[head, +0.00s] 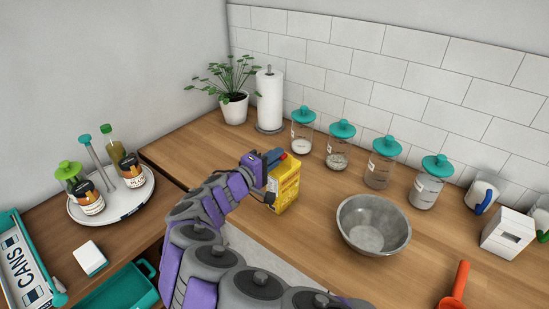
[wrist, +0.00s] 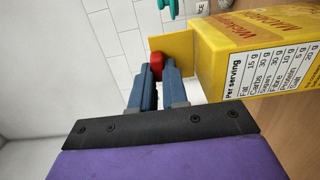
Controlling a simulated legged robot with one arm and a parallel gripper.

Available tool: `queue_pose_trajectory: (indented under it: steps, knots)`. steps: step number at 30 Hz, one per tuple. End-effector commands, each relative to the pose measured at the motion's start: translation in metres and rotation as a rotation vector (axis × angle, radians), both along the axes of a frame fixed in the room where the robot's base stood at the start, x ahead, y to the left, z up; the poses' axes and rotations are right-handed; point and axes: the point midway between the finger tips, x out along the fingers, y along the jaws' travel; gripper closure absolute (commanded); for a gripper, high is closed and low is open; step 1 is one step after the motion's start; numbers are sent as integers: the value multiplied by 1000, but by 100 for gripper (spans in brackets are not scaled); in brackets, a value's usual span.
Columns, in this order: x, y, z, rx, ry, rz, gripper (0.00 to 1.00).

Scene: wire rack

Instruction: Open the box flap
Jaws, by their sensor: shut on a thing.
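The yellow box (head: 287,190) stands on the wooden counter, left of the metal bowl. In the wrist view the box (wrist: 245,45) fills the upper right, with printed text and a nutrition table. Its yellow flap (wrist: 178,46) sticks out from the box edge toward the left. My gripper (wrist: 160,70) is shut on the flap; a red tip shows against it, and the exact contact is partly hidden. In the head view my gripper (head: 275,160) is at the top of the box, and my arm hides part of the box's left side.
A metal bowl (head: 373,224) stands to the right of the box. Several teal-lidded jars (head: 337,153) line the wall behind. A paper towel roll (head: 270,100) and a plant (head: 234,105) stand at the back left.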

Motion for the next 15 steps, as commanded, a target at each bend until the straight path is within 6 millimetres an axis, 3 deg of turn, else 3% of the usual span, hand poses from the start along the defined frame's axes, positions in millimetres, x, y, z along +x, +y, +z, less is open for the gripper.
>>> queue_pose_trajectory:
  steps: [3, 4, 12, 15]
  knots:
    - [0, 0, -4, 4, 6, -1, 100]
    - [0, 0, -4, 4, 6, 0, 84]
    - [-1, 0, -1, 2, 3, 0, 60]
    - [-1, -1, -1, 3, 2, 0, 60]
